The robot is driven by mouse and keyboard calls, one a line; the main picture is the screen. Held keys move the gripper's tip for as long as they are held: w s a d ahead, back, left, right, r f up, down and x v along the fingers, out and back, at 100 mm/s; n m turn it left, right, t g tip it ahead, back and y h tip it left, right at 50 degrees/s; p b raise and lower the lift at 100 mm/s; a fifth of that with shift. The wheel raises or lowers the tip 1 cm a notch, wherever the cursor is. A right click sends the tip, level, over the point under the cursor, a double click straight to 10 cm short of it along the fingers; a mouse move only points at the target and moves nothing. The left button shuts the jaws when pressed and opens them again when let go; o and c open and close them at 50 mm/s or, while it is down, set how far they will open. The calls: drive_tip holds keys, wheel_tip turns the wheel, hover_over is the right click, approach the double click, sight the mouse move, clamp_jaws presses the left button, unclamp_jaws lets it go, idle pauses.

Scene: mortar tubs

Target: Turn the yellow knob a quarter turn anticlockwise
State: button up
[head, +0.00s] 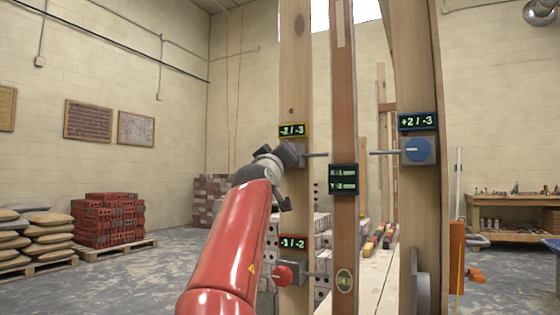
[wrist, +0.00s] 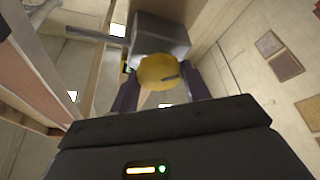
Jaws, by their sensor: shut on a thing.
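The yellow knob (wrist: 160,72) sits on the face of a grey box (wrist: 160,35) in the wrist view, with a short dark mark toward its right side. My gripper (wrist: 162,92) is shut on the knob, one finger on each side of it. In the head view my gripper (head: 292,155) is at the grey box on the left wooden post, and it hides the knob. A yellow-framed display (head: 292,130) sits just above the box. Its digits are small and partly hard to read, ending in "/ -3".
A red knob (head: 285,275) is lower on the same post, under a red-framed display (head: 293,243). A blue knob (head: 418,150) is on the right post, below a blue-framed display (head: 417,121). A green display (head: 343,179) is on the middle post. Thin rods stick out from the boxes.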

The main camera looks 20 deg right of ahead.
drive_tip(key=shift+s+r+n+g+y+p, duration=0.1)
drive_tip(key=shift+n+y+p, duration=0.65)
drive_tip(key=shift+n, duration=1.05)
drive_tip(key=shift+r+n+g+y+p, duration=0.1)
drive_tip(key=shift+n+y+p, duration=0.6)
drive_tip(key=shift+n, duration=1.1)
drive_tip(key=shift+s+r+n+g+y+p, duration=0.1)
drive_tip(key=shift+n+y+p, duration=0.65)
drive_tip(key=shift+n, duration=1.05)
drive_tip(key=shift+w+f, duration=0.1)
drive_tip(key=shift+f, duration=0.05)
drive_tip(key=o, duration=1)
drive_tip(key=shift+d, duration=0.1)
drive_tip(key=b+v, duration=0.5)
drive_tip(key=v, duration=0.2)
drive_tip(key=shift+s+a, duration=0.2)
drive_tip(key=shift+s, duration=0.1)
